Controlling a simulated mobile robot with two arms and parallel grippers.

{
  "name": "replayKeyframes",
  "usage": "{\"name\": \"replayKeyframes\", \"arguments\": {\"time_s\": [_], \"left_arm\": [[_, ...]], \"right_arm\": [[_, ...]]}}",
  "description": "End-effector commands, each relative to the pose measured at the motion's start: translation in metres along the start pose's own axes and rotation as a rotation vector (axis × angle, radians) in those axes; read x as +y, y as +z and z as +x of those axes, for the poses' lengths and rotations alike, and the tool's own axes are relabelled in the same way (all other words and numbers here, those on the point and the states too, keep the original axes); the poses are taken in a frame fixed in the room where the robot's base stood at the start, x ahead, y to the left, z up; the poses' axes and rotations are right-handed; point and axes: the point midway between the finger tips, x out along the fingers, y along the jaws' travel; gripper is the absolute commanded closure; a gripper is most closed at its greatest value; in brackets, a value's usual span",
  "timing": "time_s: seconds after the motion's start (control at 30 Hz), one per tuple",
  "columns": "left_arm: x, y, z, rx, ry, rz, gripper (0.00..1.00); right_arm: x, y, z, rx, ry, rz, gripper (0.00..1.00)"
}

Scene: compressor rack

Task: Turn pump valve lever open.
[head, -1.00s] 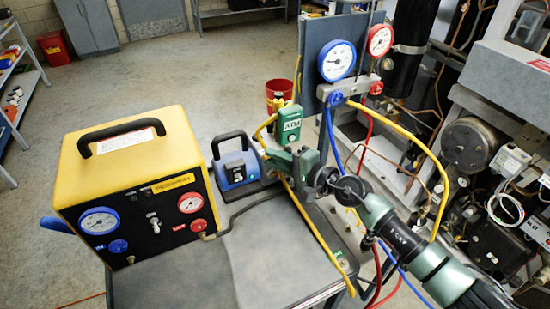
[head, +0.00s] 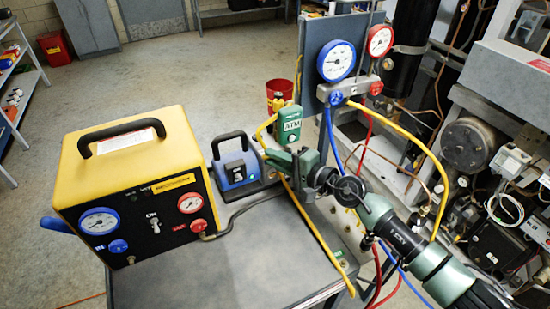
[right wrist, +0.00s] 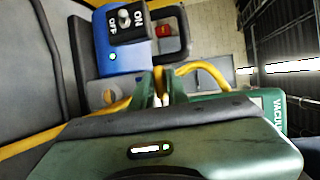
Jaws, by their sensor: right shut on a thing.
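The blue vacuum pump (head: 237,172) with a black handle stands on the grey cart top. The right wrist view shows its blue body and ON/OFF switch (right wrist: 128,22). My right gripper (head: 270,157) reaches in from the right at the pump's right side. In the right wrist view its fingertips (right wrist: 161,88) are close together on a small pale and yellow part beside the yellow hose. This part is at the place of the pump valve lever, but the fingers hide most of it, so its angle cannot be told. My left gripper is not in view.
A green gauge box marked ATM (head: 289,124) stands just behind my right gripper. The yellow hose (head: 318,234) runs below it. A yellow recovery machine (head: 130,160) fills the left of the cart (head: 245,260). The blue and red gauges (head: 336,61) stand behind.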

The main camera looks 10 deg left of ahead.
Motion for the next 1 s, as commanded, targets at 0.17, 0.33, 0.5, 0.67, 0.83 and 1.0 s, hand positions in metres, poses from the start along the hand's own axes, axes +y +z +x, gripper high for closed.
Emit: {"name": "replayKeyframes", "arguments": {"time_s": [0.17,0.33,0.5,0.67,0.83,1.0], "left_arm": [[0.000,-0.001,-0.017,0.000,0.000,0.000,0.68],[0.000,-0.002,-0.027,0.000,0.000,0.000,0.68],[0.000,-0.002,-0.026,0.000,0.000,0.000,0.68],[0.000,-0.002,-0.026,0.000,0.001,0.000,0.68],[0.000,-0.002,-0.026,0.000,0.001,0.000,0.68],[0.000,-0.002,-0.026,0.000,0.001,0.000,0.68]], "right_arm": [[0.003,-0.001,0.000,0.025,0.051,-0.115,1.00],[0.009,-0.002,0.001,0.045,0.088,-0.203,1.00],[0.013,-0.002,0.002,0.048,0.093,-0.219,1.00],[0.013,-0.002,0.002,0.047,0.092,-0.218,1.00],[0.012,-0.002,0.002,0.047,0.091,-0.217,0.63],[0.012,-0.002,0.002,0.047,0.091,-0.216,0.63]]}}
